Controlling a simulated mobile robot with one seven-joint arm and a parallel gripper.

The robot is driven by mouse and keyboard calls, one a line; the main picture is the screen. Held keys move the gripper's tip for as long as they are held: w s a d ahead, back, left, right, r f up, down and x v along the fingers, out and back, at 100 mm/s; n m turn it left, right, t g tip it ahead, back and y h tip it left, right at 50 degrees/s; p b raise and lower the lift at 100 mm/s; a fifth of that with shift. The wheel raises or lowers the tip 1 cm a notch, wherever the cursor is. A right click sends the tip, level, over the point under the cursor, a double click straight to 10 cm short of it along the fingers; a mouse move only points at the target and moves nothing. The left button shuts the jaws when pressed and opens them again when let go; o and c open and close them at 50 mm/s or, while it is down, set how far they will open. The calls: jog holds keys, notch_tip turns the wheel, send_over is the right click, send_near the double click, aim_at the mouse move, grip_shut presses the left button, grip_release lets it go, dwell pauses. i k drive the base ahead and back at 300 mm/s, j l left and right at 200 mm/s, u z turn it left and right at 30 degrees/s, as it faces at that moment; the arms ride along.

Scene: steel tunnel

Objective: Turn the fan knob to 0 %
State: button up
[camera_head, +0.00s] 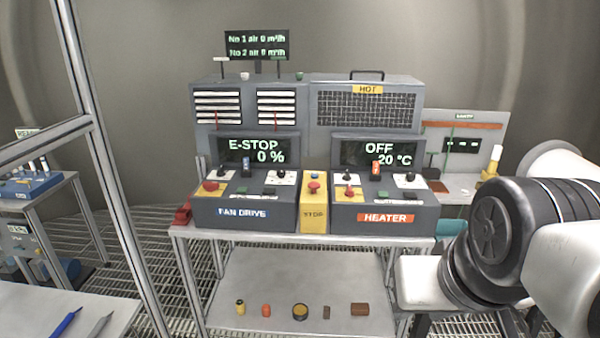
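The fan drive box (243,216), grey with a blue "FAN DRIVE" label, stands at the left on the steel bench. Its display (258,150) reads "E-STOP" and "0 %". Small dark controls on white plates sit on its top, one at the right (281,176) and one at the left. Which is the fan knob, and where it points, is too small to tell. A red button (210,186) on yellow is at its front left, and a blue upright piece (246,163) stands at its back. My arm is at the right edge; my gripper does not show.
A yellow stop box (314,213) with a red button stands between the fan drive and the heater box (385,217). The heater display (378,151) reads "OFF" and "20 °C". A metal frame post (107,160) rises at left. Small items lie on the lower shelf (270,275).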

aim_at(280, 172)
jog(key=i+j, duration=0.3)
jog(key=i+j+z, duration=0.1)
jog(key=i+j, duration=0.15)
jog(key=j, duration=0.15)
jog(key=i+j+z, duration=0.1)
jog(key=i+j, duration=0.45)
jog(key=j, duration=0.15)
jog(key=i+j+z, duration=0.1)
jog(key=i+j, duration=0.15)
jog(key=j, duration=0.15)
jog(key=i+j, duration=0.25)
jog(key=j, duration=0.15)
jog(key=z, duration=0.05)
